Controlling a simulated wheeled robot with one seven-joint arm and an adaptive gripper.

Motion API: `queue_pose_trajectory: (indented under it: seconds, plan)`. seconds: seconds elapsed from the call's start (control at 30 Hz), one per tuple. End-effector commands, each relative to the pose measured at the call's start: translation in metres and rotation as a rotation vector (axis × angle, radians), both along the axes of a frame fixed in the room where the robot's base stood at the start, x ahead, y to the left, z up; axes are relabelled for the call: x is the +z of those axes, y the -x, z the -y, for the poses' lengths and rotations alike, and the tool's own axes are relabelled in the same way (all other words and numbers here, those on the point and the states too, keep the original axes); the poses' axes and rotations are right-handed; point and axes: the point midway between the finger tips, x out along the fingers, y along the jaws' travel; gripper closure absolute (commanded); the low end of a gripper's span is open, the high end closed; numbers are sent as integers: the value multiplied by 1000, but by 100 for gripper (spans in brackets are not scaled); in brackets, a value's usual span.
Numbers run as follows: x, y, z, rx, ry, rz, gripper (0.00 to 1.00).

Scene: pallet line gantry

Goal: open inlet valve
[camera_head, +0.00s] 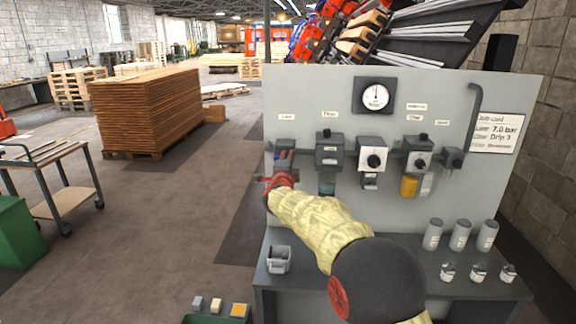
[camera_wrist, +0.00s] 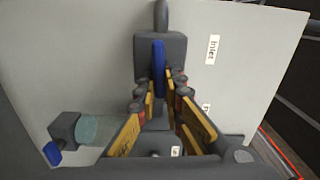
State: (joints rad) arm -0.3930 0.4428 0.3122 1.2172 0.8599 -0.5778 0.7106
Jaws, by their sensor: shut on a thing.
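The inlet valve is a grey block (camera_wrist: 175,45) on the panel beside a label reading Inlet (camera_wrist: 212,49). Its blue lever (camera_wrist: 158,66) stands in line with the pipe in the wrist view. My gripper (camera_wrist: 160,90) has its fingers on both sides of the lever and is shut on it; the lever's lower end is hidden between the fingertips. In the head view my gripper (camera_head: 281,178) is at the panel's left end, with the valve mostly hidden behind it.
The grey panel (camera_head: 465,95) carries a gauge (camera_head: 375,95), a filter unit (camera_head: 329,150), and more units to the right. The bench (camera_head: 400,285) below holds grey cylinders and small cups.

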Motion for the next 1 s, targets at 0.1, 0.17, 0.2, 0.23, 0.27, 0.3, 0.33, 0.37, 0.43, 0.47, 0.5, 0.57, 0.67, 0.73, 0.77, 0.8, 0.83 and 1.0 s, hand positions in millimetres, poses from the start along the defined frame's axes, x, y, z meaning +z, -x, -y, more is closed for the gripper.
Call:
queue_pose_trajectory:
  seconds: [0.1,0.17,0.2,0.23,0.27,0.3,0.33,0.37,0.43,0.47,0.5,0.57,0.67,0.73,0.77,0.8,0.83,1.0]
  plan:
    - [-5,0,1,-1,-47,0,100]
    - [-5,0,1,-1,-65,0,100]
    - [-5,0,1,-1,-75,1,100]
    - [-5,0,1,-1,-81,1,100]
    - [-5,0,1,-1,-86,1,100]
    - [-4,0,1,-1,-92,1,100]
    - [-4,0,1,-1,-95,0,100]
    - [-4,0,1,-1,-98,0,100]
    - [-4,0,1,-1,-103,1,100]
    - [-4,0,1,-1,-104,1,100]
    - [-4,0,1,-1,-105,1,100]
    - [-4,0,1,-1,-105,0,100]
    - [-4,0,1,-1,-105,0,100]
    - [-5,0,1,-1,-104,0,100]
    - [-5,0,1,-1,-104,0,100]
    - [-5,0,1,-1,-104,0,90]
    - [-5,0,1,-1,-104,0,88]
    - [-4,0,1,-1,-104,1,78]
